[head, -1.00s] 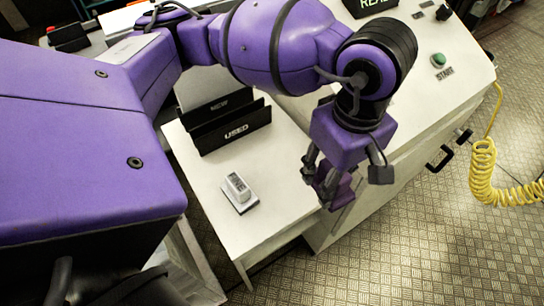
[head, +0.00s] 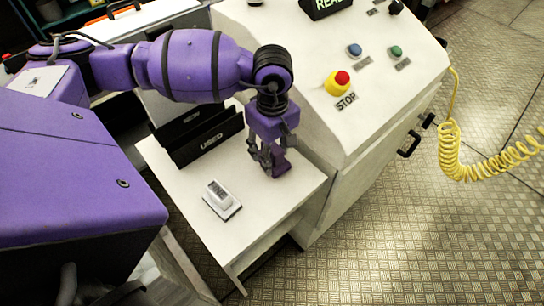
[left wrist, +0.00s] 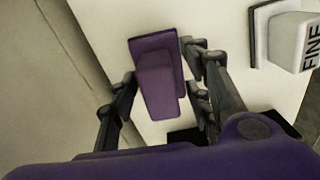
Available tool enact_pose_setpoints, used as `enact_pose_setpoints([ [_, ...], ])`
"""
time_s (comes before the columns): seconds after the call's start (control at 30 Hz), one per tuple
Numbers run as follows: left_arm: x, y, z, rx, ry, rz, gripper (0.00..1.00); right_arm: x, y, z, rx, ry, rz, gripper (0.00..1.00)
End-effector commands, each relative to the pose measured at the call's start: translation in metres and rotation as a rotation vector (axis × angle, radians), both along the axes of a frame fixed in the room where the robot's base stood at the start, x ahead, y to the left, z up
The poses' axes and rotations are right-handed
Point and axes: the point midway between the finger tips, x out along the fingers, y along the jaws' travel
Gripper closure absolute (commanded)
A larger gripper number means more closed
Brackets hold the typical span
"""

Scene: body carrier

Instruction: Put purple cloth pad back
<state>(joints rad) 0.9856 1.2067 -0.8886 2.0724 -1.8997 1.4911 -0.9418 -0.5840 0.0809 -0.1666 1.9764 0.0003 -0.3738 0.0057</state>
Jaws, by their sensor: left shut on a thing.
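The purple cloth pad (head: 282,168), a purple block on a flat purple base, is in my left gripper (head: 266,160), over the white side table. In the left wrist view the pad (left wrist: 157,85) sits between the dark fingers of the left gripper (left wrist: 165,95), with the pale tabletop beneath. I cannot tell whether its base touches the table. A white-grey pad (head: 221,199) stands on the table to the left and nearer; in the wrist view this pad (left wrist: 290,38) is marked FINE. My right gripper is not in view.
Black holders, one marked USED (head: 207,145) with another behind it, stand just left of my gripper. The white console (head: 345,125) rises to the right, with a red-and-yellow STOP button (head: 338,83). The white tabletop (head: 262,215) is bare towards the front. A yellow coiled cable (head: 460,155) hangs right.

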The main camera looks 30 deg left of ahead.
Motion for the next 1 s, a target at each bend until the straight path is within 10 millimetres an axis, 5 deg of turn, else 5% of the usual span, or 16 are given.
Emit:
enact_pose_setpoints([
  [0.17, 0.0, 0.0, -0.025, 0.0, 0.001, 0.0, 0.89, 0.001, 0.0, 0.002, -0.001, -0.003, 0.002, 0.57],
  [0.5, 0.0, 0.0, -0.03, -0.001, 0.001, 0.0, 0.89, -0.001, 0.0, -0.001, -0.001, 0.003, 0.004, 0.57],
  [0.53, 0.0, 0.0, -0.029, 0.0, 0.001, 0.0, 0.51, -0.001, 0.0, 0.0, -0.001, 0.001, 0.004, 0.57],
  [0.63, 0.0, 0.0, -0.028, 0.0, 0.0, 0.0, 0.38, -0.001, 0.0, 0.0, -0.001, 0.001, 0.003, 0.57],
  [1.0, 0.0, 0.0, -0.031, 0.0, 0.001, 0.0, 0.37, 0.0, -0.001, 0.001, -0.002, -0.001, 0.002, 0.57],
])
